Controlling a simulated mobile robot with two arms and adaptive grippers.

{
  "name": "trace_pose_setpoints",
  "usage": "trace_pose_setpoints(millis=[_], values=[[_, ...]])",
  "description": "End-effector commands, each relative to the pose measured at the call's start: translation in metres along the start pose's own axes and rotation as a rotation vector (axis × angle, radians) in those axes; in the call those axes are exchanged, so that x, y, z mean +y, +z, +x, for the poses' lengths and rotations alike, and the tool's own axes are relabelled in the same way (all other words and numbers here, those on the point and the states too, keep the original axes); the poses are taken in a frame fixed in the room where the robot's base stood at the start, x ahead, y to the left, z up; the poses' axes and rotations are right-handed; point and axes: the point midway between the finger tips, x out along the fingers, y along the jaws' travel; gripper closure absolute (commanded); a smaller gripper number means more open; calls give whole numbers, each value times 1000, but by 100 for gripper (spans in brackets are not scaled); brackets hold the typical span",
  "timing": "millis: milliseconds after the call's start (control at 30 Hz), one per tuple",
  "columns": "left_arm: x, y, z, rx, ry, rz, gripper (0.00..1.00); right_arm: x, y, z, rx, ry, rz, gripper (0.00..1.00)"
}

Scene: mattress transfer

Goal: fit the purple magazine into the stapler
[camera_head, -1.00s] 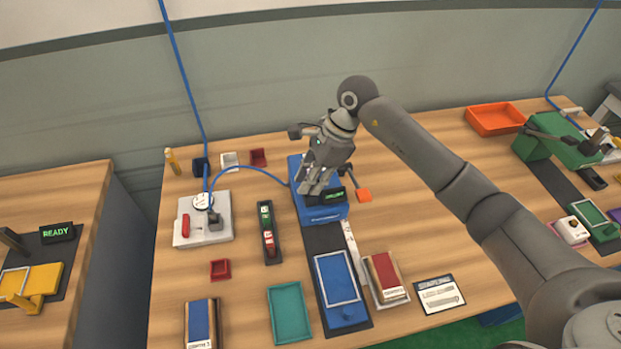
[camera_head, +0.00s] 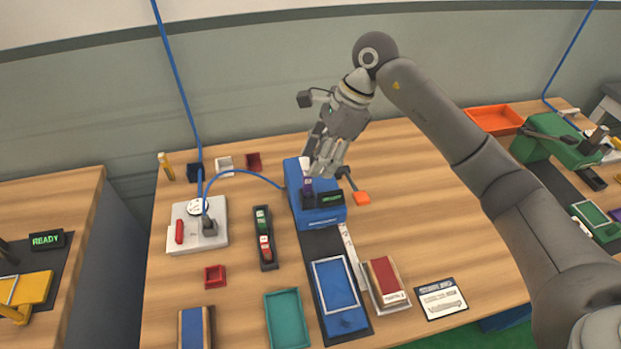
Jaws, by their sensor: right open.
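The blue stapler (camera_head: 322,216) stands on the middle of the table, on a dark strip, with a small dark display on its front. The purple magazine (camera_head: 307,187) stands upright at the top of the stapler, with a white upper end. How deep it sits in the stapler I cannot tell. My right gripper (camera_head: 318,172) is above the stapler, pointing down, with its fingers open close beside the magazine. My left gripper is not in view.
An orange-tipped lever (camera_head: 361,198) sticks out at the stapler's right. A blue hose (camera_head: 245,173) arches from the grey gauge block (camera_head: 186,238) to the stapler. A blue tray (camera_head: 338,285), teal tray (camera_head: 287,318) and red book stack (camera_head: 384,280) lie in front. The table's right middle is clear.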

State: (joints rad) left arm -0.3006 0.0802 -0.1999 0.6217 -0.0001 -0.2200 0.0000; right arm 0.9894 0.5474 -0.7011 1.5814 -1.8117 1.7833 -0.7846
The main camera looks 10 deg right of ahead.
Motion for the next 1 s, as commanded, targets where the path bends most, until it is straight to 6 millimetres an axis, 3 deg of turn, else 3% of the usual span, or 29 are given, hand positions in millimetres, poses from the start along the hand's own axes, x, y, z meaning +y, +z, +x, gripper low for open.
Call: trace_pose_setpoints(millis=[200,333,1000], values=[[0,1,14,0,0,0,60,-1,0,-34,0,-2,-1,58],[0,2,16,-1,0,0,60,0,0,-44,0,-1,0,58],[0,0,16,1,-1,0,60,0,0,-48,0,1,0,58]])
